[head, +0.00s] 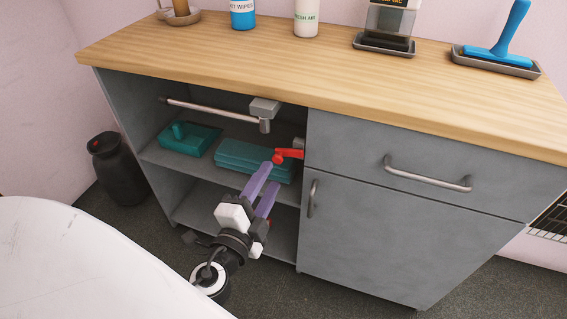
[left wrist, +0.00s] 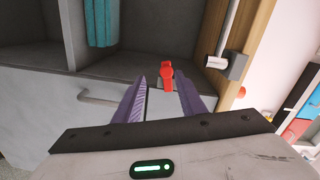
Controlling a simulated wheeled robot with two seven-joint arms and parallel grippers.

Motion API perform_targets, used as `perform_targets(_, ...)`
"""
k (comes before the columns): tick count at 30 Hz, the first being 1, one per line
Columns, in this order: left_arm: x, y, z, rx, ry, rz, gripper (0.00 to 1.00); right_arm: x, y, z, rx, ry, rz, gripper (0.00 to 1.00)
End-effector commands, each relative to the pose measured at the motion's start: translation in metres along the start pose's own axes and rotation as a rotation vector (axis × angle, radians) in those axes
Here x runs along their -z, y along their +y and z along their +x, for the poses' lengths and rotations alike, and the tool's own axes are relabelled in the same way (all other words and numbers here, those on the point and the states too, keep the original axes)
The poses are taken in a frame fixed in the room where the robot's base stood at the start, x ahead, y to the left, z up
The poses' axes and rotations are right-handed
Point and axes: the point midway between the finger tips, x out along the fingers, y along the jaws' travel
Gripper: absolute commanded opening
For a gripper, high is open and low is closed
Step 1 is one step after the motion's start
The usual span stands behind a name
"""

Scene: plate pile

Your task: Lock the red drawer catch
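The red drawer catch (head: 286,155) sits at the left edge of the grey drawer front (head: 430,165), beside the open shelf bay. It has a rounded red end and a short arm reaching to the drawer edge. My left gripper (head: 271,176), with purple fingers, is just in front of and below the catch. In the left wrist view, the gripper (left wrist: 164,90) is open, and the catch (left wrist: 167,76) shows upright in the gap, slightly beyond the fingertips. I see no clear contact. My right gripper is not in view.
A metal bar (head: 215,110) with a grey block runs under the wooden countertop (head: 300,75). Teal items (head: 250,160) lie on the shelf behind the catch. A cupboard door (head: 385,225) is below the drawer, and a dark canister (head: 118,170) stands at left.

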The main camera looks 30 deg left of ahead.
Motion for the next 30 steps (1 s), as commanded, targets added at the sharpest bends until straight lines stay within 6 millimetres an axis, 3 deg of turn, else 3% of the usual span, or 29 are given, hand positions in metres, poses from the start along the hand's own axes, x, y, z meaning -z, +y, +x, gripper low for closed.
perform_targets(5, 0.004, -0.011, 0.011, 0.051, 0.016, 0.037, 0.37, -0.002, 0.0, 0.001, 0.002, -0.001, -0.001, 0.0)
perform_targets(19, 0.005, -0.014, 0.09, 0.048, 0.014, 0.037, 0.37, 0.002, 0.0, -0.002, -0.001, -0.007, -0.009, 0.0)
perform_targets(24, 0.005, -0.014, 0.103, 0.046, 0.014, 0.035, 0.37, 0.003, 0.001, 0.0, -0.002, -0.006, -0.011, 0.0)
perform_targets(30, 0.004, -0.013, 0.105, 0.044, 0.014, 0.036, 0.37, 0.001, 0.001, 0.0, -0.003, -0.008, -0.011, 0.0)
